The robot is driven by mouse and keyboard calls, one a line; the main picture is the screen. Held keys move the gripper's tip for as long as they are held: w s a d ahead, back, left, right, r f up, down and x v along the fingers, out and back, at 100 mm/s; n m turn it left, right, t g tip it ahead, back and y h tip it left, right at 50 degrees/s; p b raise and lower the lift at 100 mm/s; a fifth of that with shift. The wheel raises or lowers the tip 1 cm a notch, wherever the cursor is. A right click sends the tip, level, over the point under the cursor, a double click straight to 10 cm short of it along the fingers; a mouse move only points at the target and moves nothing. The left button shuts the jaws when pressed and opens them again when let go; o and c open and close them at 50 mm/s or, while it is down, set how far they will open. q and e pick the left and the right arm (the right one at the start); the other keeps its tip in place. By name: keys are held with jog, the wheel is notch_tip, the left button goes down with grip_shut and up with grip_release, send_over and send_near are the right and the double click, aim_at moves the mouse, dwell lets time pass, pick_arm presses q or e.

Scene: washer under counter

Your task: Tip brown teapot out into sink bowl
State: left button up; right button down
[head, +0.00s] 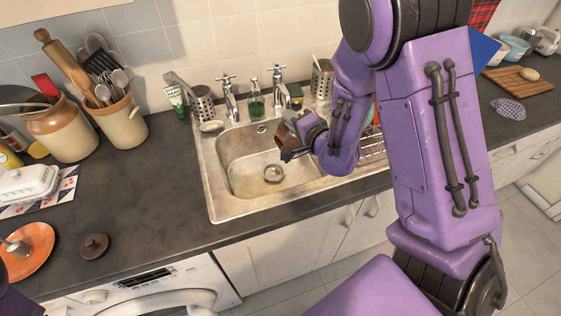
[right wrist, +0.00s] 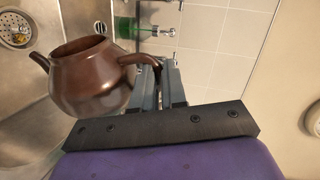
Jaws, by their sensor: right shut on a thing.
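The brown teapot (right wrist: 88,82) hangs in my right gripper (right wrist: 165,85), whose fingers are shut on its handle. In the head view, my right gripper (head: 288,152) is over the right part of the sink bowl (head: 240,170), and only a small piece of the teapot (head: 286,145) shows. The drain (head: 273,173) lies below, also seen in the right wrist view (right wrist: 15,32). I cannot see the teapot's inside. My left gripper is out of view.
Taps (head: 229,98) and a green bottle (head: 256,105) stand behind the bowl. A dish rack (head: 371,148) is at its right. A brown lid (head: 94,246) and an orange plate (head: 30,250) lie on the left counter. The counter left of the sink is mostly clear.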

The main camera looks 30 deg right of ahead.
jog(key=d+m, duration=0.1)
jog(key=d+f+m+b, duration=0.1)
jog(key=d, duration=0.1)
jog(key=d+m+y, duration=0.1)
jog(key=shift+w+d+f, duration=0.2)
jog(key=shift+d+f, duration=0.05)
jog(key=d+f+m+y+p, duration=0.2)
jog(key=d+f+m, duration=0.4)
jog(key=d, duration=0.1)
jog(key=d+r+m+t+y+p, duration=0.1)
jog(key=d+r+m+t+p, duration=0.1)
jog(key=d+r+m, duration=0.6)
jog(key=shift+s+r+y+p, duration=0.15)
jog(key=shift+r+y+p, duration=0.15)
jog(key=shift+r+p, duration=0.1)
